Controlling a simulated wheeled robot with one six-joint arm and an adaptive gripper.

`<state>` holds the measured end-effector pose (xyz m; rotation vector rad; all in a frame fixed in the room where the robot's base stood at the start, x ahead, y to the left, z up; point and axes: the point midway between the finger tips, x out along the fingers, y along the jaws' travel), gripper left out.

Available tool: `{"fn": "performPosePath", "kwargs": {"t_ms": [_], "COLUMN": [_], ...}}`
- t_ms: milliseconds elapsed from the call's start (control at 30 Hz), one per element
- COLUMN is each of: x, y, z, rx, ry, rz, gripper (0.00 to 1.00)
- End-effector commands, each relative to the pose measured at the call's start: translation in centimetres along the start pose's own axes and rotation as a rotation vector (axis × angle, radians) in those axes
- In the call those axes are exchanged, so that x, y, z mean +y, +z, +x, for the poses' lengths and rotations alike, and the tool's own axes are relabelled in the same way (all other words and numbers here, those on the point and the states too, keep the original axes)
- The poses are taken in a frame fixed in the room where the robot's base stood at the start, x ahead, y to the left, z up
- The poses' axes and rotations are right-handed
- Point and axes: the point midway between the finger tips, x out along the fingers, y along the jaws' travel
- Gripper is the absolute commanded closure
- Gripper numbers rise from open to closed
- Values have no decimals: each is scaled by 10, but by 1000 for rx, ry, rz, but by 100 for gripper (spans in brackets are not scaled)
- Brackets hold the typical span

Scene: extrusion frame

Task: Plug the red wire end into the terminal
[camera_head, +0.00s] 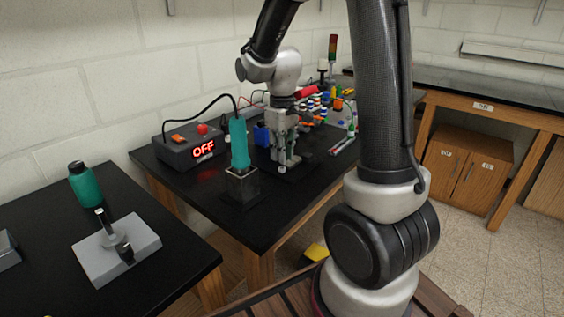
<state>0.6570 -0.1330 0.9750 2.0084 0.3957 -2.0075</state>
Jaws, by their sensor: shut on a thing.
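My gripper (287,158) points down over the right part of the middle black table. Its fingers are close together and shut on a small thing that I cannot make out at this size. A thin red wire (257,94) shows behind my arm, near the control box. Its free end is not clear to me. The grey control box (190,150) has a red button (202,129) and a lit "OFF" display. I cannot make out the terminal for sure; my gripper and arm hide part of the table.
A teal soldering-iron-like tool (239,142) stands upright in a dark holder (241,186) left of my gripper. A blue block (261,134) and several coloured parts crowd the table behind. The left table bears a teal bottle (84,184) and a grey fixture (118,248).

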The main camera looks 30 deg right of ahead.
Motion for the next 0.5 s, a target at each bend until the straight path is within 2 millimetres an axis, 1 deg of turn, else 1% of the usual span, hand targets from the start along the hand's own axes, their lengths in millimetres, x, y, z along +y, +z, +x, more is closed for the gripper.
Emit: {"fn": "performPosePath", "kwargs": {"t_ms": [500], "x": [0], "y": [0], "z": [-21], "rx": [1], "ry": [0], "rz": [0], "gripper": [100]}}
